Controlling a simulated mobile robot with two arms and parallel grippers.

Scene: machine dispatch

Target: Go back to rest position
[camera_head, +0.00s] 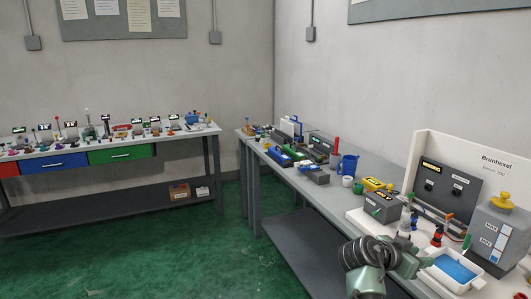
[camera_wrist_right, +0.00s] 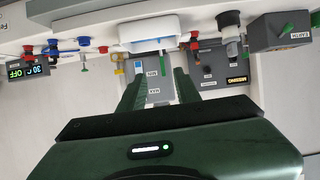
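My right arm shows at the bottom right of the head view, with my right gripper (camera_head: 418,262) close to the white tray with blue content (camera_head: 456,268). In the right wrist view its two green fingers (camera_wrist_right: 157,80) are spread apart with nothing held between them. Beyond the fingers are a grey tank with labels (camera_wrist_right: 157,92) and the white tray (camera_wrist_right: 152,32). I cannot tell the exact gap between the fingers and the tray. My left gripper is not in view.
The right bench holds a grey tank (camera_head: 496,232), a mixing panel (camera_head: 445,188), a dark grey box with a display (camera_head: 383,207) and a blue jug (camera_head: 348,165). A second bench (camera_head: 178,134) with drawers stands at the far left. Green floor between is clear.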

